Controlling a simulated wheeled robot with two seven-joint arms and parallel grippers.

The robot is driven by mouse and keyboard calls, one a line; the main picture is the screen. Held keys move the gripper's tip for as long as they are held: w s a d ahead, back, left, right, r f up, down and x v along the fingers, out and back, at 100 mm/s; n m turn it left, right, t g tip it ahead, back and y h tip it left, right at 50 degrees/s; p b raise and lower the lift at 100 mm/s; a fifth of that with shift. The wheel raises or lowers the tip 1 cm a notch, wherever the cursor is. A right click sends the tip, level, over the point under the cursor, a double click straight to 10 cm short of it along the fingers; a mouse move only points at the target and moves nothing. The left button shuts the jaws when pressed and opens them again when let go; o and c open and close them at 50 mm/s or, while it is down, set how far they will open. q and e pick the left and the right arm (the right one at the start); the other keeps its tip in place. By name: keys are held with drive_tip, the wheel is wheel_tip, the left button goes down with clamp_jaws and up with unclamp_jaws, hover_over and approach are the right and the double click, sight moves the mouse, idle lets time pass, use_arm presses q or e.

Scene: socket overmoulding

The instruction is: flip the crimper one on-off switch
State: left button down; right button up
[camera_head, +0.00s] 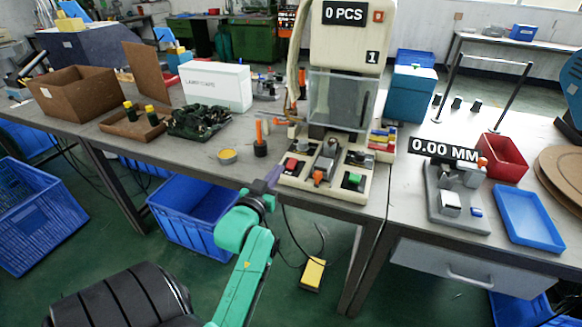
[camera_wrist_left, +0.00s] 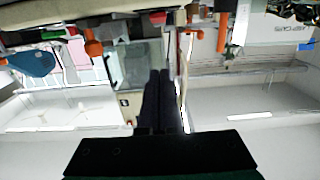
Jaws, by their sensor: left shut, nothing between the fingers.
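Crimper one (camera_head: 343,60) is the cream machine with a "1" plate and a "0 PCS" sign, standing on the table. Its cream base carries a red control (camera_head: 291,164) at the left, an orange-tipped lever (camera_head: 318,178) in the middle and a green control (camera_head: 354,180) at the right. I cannot tell which is the on-off switch. My left gripper (camera_head: 273,177) is at the base's front left corner, by the table edge. Its dark fingers (camera_wrist_left: 160,78) are together and empty in the left wrist view; contact is unclear. My right gripper is not seen.
An orange-handled tool (camera_head: 260,140) and a round yellow tin (camera_head: 228,156) stand left of the base. A gauge (camera_head: 458,200) with a "0.00 MM" sign and a blue tray (camera_head: 529,217) are on the right table. A yellow pedal (camera_head: 313,274) lies on the floor.

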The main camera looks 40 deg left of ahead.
use_arm(q)
hover_over(291, 167)
drive_tip(key=s, duration=0.2)
drive_tip(key=shift+w+d+f, duration=0.1)
drive_tip(key=shift+d+f, duration=0.05)
drive_tip(key=shift+d, duration=0.15)
drive_tip(key=f, duration=0.1)
drive_tip(key=w+f, duration=0.1)
drive_tip(key=f, duration=0.1)
drive_tip(key=shift+w+a+f, duration=0.2)
drive_tip(key=shift+w+a, duration=0.05)
drive_tip(key=shift+w, duration=0.05)
drive_tip(key=shift+f, duration=0.35)
